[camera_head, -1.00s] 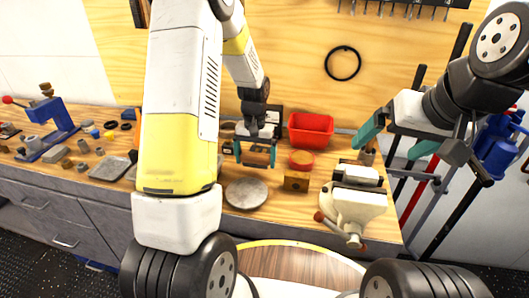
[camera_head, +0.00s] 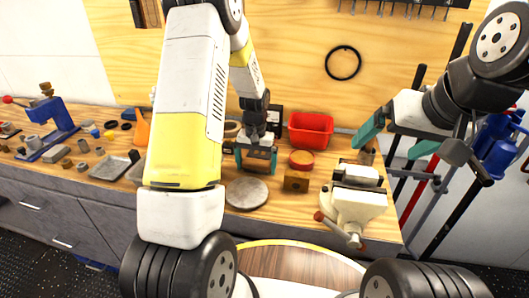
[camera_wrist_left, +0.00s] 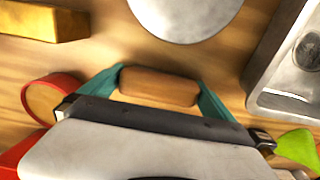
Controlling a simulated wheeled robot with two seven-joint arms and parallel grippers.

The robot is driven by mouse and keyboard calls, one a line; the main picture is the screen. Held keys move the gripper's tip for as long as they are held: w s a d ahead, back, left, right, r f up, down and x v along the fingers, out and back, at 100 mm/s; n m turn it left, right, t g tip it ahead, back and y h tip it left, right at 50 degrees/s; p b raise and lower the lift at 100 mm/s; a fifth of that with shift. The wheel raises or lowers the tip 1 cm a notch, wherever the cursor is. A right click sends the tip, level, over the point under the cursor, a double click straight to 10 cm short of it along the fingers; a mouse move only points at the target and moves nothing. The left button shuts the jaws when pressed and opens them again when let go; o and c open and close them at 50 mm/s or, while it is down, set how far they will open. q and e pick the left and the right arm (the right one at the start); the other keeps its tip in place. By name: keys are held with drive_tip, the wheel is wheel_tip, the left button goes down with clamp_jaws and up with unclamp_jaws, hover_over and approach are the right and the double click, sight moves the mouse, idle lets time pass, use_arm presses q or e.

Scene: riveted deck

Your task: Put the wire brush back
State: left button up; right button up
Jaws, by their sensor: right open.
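My left gripper (camera_head: 257,160) is low over the middle of the workbench. Its teal fingers are on either end of a brown wooden piece (camera_head: 258,164), apparently the wire brush's handle. In the left wrist view, the wooden piece (camera_wrist_left: 160,87) spans the gap between the fingertips (camera_wrist_left: 160,80) and appears to touch both. No bristles can be made out. Whether the brush touches the bench is unclear.
A grey disc (camera_head: 246,193), a wooden block (camera_head: 296,181), a red round tin (camera_head: 301,159) and a red bin (camera_head: 311,130) surround the left gripper. A cream vise (camera_head: 356,203) stands at the bench's right end. A metal tray (camera_head: 110,168) and a blue press (camera_head: 56,128) are at left.

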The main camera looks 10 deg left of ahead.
sight(256, 161)
use_arm(q)
wheel_tip(256, 161, up, 12)
drive_tip(key=r, duration=0.1)
drive_tip(key=s+r+t+h, duration=0.1)
drive_tip(key=s+r+t, duration=0.2)
drive_tip(key=s+r, duration=0.8)
drive_tip(key=s+d+r+t, duration=0.1)
drive_tip(key=s+r, duration=0.1)
drive_tip(key=s, duration=0.4)
drive_tip(key=s+d+r+t+h, duration=0.1)
drive_tip(key=s+r+t, duration=0.1)
drive_tip(key=s, duration=0.5)
drive_tip(key=shift+r, duration=0.65)
drive_tip(key=shift+s+d, duration=0.1)
drive_tip(key=shift+c, duration=0.4)
